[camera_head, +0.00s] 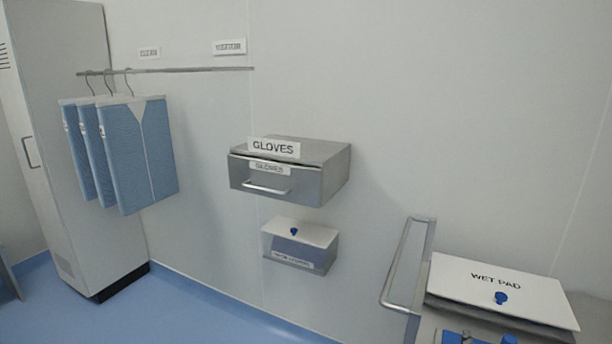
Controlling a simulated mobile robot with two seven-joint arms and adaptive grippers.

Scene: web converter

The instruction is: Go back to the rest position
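Neither of my grippers shows in the head view, and no part of my arms can be made out for sure. No object is seen held. A grey metal box (327,175) labelled GLOVES is fixed to the wall in the middle, its front drawer with a bar handle looking shut. Below it is a smaller box (300,244) with a white lid and a blue knob.
Blue garments (138,155) hang from a wall rail (190,70) at left, beside a tall grey cabinet (65,120). At lower right, a cart with a metal handle (390,290) bears a white-lidded WET PAD box (465,275) and blue items. Blue floor (180,315) is clear at lower left.

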